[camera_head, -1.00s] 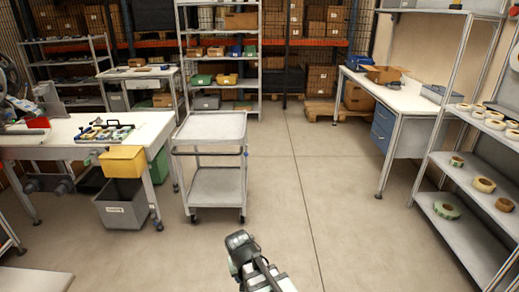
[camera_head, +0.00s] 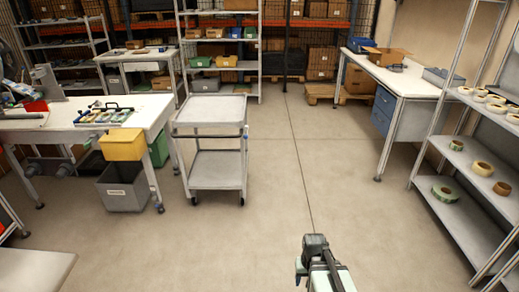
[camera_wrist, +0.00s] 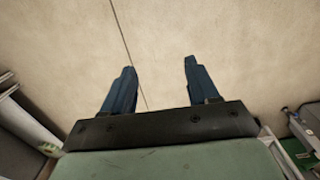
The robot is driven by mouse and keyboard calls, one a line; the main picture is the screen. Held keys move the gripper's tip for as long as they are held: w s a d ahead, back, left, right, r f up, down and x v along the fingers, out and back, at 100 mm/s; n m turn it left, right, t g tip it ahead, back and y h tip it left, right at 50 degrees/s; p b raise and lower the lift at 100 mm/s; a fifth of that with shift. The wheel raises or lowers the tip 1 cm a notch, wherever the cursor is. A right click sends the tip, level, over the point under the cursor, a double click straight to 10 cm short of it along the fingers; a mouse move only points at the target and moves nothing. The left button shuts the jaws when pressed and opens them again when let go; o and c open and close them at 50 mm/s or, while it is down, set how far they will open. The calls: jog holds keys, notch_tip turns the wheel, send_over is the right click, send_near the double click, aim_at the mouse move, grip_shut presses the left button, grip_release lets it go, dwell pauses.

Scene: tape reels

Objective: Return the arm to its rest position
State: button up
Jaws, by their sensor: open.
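My gripper (camera_wrist: 160,85) shows in the wrist view with its two blue fingers spread apart. Nothing is between them but bare floor below. In the head view my arm shows at the bottom, right of centre, over the open floor; the fingertips cannot be made out there. Tape reels stand on the shelving at the right: a green-edged reel (camera_head: 445,193), a tan reel (camera_head: 482,168) and a brown reel (camera_head: 502,188). My arm is well apart from them.
A grey two-tier cart (camera_head: 210,112) stands left of centre. A workbench (camera_head: 60,133) with a yellow bin (camera_head: 123,144) is at the left. A white table (camera_head: 400,82) stands at the back right, and metal shelving (camera_head: 470,222) at the right. The middle floor is clear.

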jog(key=s+f+g, duration=0.3)
jog(key=s+f, duration=0.6)
jog(key=s, duration=0.5)
jog(key=s+f+g, duration=0.3)
jog(key=s+f, duration=0.7)
jog(key=s, duration=0.5)
jog(key=shift+g, duration=0.3)
jog(key=shift+c, duration=0.3)
